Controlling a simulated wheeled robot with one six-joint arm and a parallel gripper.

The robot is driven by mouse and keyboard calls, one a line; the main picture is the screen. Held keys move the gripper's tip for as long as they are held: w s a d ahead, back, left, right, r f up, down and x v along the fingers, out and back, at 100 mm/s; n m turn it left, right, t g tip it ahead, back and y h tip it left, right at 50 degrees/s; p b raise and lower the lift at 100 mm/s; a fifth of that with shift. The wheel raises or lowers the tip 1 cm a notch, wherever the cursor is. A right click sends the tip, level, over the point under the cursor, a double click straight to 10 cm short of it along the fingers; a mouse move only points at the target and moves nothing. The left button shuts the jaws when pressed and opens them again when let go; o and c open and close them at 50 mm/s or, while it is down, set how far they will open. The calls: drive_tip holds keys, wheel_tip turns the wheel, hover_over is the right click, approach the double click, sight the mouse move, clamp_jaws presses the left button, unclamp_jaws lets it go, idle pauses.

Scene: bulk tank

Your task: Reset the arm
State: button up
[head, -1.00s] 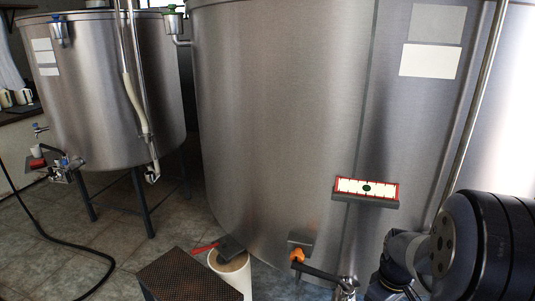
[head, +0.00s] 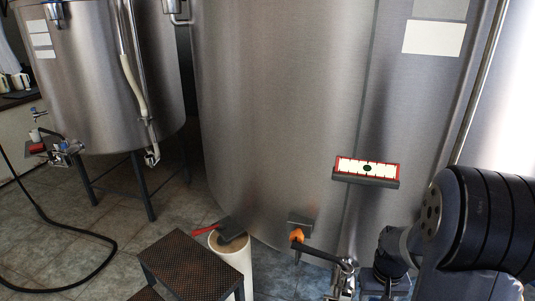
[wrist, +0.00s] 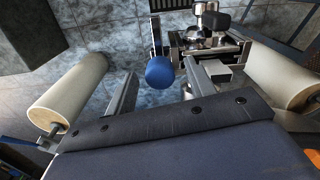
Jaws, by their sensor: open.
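My gripper (wrist: 160,88) shows in the wrist view with its two grey fingers spread apart. A blue round knob (wrist: 160,72) appears in the gap between the fingertips; I cannot tell how far beyond them it is, and nothing looks gripped. In the head view my dark arm is at the lower right, in front of the large steel tank (head: 285,110). The gripper's fingers cannot be made out there.
A perforated step (head: 190,264) stands beside a white cylindrical container (head: 234,262). Metal fittings (wrist: 205,42) lie ahead in the wrist view. A hose (head: 75,232) crosses the floor at left.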

drive_tip(key=m, duration=0.5)
drive_tip(key=shift+m, duration=0.3)
drive_tip(key=m+b, duration=0.1)
drive_tip(key=m, duration=0.4)
drive_tip(key=shift+r, duration=0.95)
